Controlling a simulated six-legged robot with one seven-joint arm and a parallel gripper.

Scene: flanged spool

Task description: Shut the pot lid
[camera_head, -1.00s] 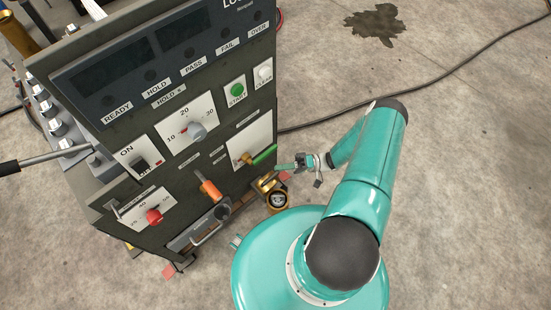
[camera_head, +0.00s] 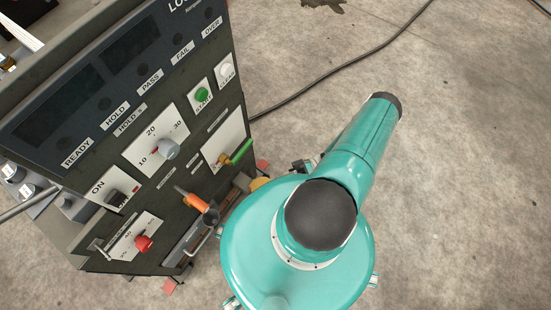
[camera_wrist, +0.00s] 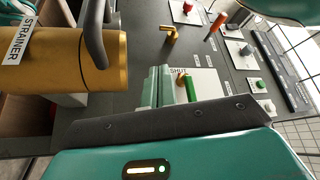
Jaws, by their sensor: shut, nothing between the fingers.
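The yellow-brass pot (camera_wrist: 70,62) carries a STRAINER label and lies along the left of the wrist view, cut by the frame edge. A curved dark grey bar (camera_wrist: 94,35) crosses its near end; I cannot tell whether this belongs to the lid. In the head view only a small yellow part (camera_head: 259,183) shows beside the panel, the rest hidden behind my body. The lid's position is not clear in either view. My gripper (camera_wrist: 164,84) is shut and empty, right of the pot and apart from it in the picture. My arm mostly hides it in the head view.
The dark instrument panel (camera_head: 85,140) stands at left, with a green-handled valve lever (camera_head: 240,151), an orange handle (camera_head: 192,199) and a red knob (camera_head: 143,243) sticking out. A black cable (camera_head: 345,70) crosses the concrete floor. The floor at right is clear.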

